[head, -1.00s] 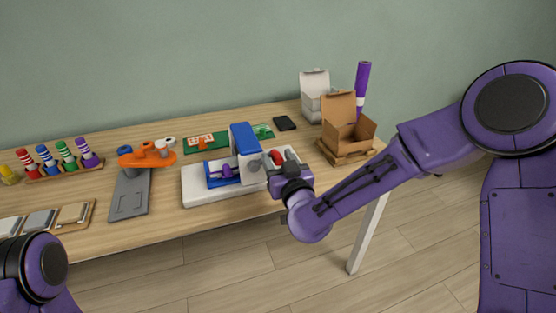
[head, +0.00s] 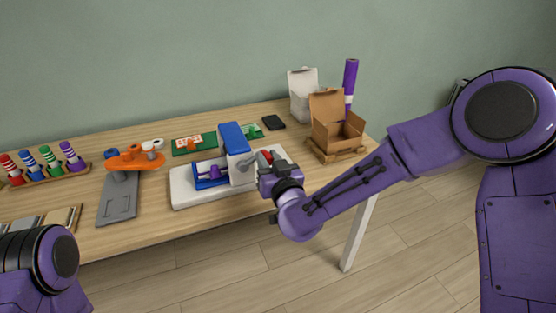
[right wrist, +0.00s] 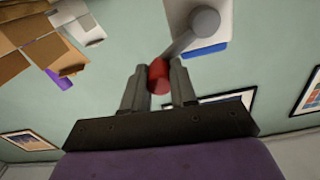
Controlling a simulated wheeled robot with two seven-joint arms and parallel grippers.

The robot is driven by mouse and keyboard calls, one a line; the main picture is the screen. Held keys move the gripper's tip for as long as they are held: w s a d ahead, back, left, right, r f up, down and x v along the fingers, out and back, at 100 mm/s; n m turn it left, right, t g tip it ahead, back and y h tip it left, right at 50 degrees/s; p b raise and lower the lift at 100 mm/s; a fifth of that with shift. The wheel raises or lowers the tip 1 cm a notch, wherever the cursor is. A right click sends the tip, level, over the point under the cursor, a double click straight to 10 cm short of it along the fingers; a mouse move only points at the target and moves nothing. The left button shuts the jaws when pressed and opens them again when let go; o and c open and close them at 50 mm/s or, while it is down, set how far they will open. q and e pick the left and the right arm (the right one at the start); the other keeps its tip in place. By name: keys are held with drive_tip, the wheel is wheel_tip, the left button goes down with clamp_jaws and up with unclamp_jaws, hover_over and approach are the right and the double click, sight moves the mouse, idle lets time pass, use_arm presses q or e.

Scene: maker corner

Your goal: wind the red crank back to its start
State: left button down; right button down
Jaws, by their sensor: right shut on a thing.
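The crank machine has a white base (head: 185,198), a blue top (head: 233,138) and a grey crank arm (head: 249,164) on its right side. The red crank handle (head: 266,155) is partly hidden by my right gripper (head: 266,167) in the head view. In the right wrist view the red handle (right wrist: 158,76) sits between the two fingers of the gripper (right wrist: 157,88), which is shut on it. The grey crank arm (right wrist: 190,36) runs from the handle up and right to a round hub. My left gripper is out of view; only part of the left arm shows at lower left.
An open cardboard box (head: 336,132) on a wooden stand, a white box (head: 302,100) and a purple tube (head: 349,80) stand right of the machine. An orange-topped grey fixture (head: 120,200) stands left. A dark flat thing (head: 273,122) lies behind.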

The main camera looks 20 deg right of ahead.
drive_tip(key=c, duration=0.9)
unclamp_jaws()
drive_tip(key=shift+s, duration=0.1)
drive_tip(key=s, duration=0.7)
drive_tip(key=s+d+b, duration=0.1)
drive_tip(key=s, duration=0.2)
drive_tip(key=shift+s, duration=0.15)
